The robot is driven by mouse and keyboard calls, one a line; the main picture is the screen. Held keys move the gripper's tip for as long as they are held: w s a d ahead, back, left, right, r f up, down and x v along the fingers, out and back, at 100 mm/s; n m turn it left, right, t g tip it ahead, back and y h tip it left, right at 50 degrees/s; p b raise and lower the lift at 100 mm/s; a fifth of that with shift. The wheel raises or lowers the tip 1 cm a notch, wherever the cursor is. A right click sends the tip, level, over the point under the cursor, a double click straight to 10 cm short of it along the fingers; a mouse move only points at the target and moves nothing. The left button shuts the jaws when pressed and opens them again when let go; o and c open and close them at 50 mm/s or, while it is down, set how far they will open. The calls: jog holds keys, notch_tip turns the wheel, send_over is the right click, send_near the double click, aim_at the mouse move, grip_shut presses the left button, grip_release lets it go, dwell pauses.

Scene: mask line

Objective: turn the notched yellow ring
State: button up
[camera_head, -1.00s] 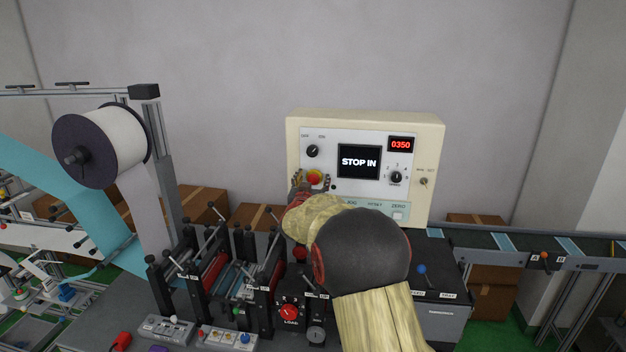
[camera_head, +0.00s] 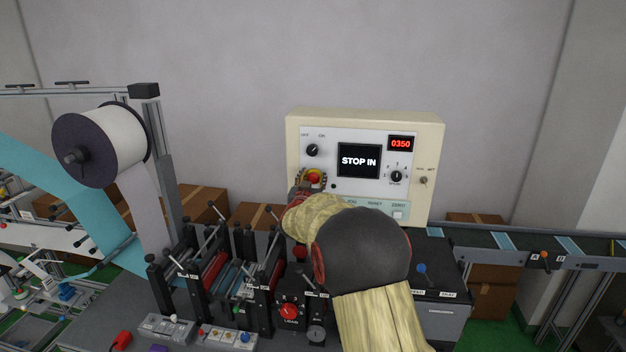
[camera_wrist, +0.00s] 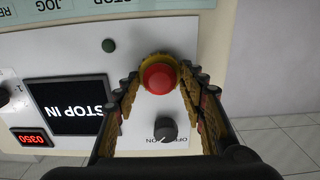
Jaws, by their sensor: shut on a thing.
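The yellow ring (camera_head: 323,179) sits around a red button (camera_head: 314,176) at the lower left of the control panel's face. In the wrist view, which is upside down, the ring (camera_wrist: 147,63) circles the red button (camera_wrist: 159,77). My gripper (camera_head: 307,188) is at the ring, with my arm coming up from the lower right. In the wrist view my gripper (camera_wrist: 166,78) is shut on the ring, with a finger on each side of it. The notches cannot be made out clearly there.
The cream control box (camera_head: 433,140) carries a screen (camera_head: 359,161) reading STOP IN, a red 0350 display (camera_head: 400,144) and black knobs. An OFF/ON knob (camera_wrist: 166,129) lies close to my fingers. Rollers and levers (camera_head: 240,265) crowd the area below left.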

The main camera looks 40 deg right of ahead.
jog(key=shift+b, duration=0.4)
jog(key=m+b, duration=0.2)
jog(key=b, duration=0.1)
jog(key=m+b, duration=0.1)
jog(key=b, duration=0.1)
jog(key=shift+f+m, duration=0.25)
jog(key=shift+m, duration=0.15)
jog(key=m+b, duration=0.4)
jog(key=shift+s+d+r, duration=0.1)
jog(key=shift+d, duration=0.05)
jog(key=shift+m+b, duration=0.4)
jog(key=shift+b, duration=0.15)
jog(key=shift+r, duration=0.1)
